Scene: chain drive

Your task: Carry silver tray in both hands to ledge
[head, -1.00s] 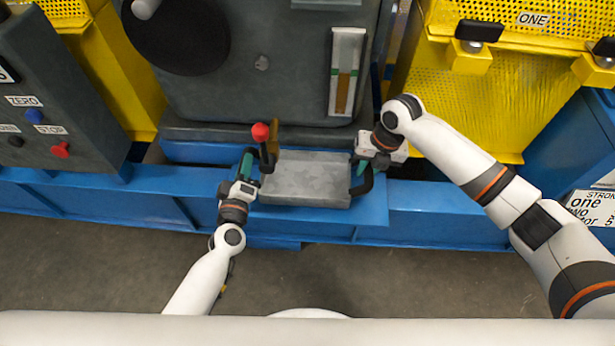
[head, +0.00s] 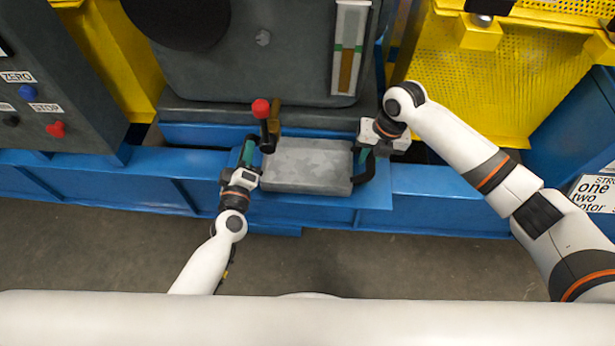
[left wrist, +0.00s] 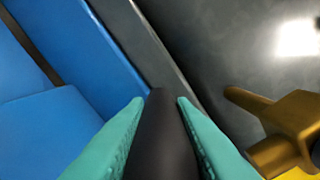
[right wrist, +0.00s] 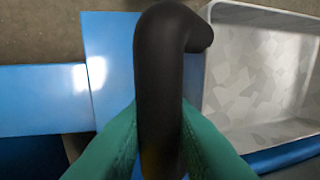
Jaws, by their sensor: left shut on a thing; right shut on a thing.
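The silver tray (head: 308,165) is a shallow grey box, roughly level, seen in front of the machine and over the blue ledge (head: 374,197). I cannot tell whether it touches the ledge. My left gripper (head: 247,153) is shut on the tray's black left handle, a dark bar (left wrist: 160,130) between the teal fingers in the left wrist view. My right gripper (head: 361,157) is shut on the black right handle (head: 368,173). In the right wrist view this handle (right wrist: 158,80) stands between the fingers, beside the tray's open inside (right wrist: 260,75).
A lever with a red knob (head: 261,108) and a brass-coloured part (head: 274,118) stand close behind the tray's left corner. The dark machine housing (head: 265,60) rises behind. A control box (head: 55,90) is at the left, yellow mesh guards (head: 480,90) at the right. Floor is clear in front.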

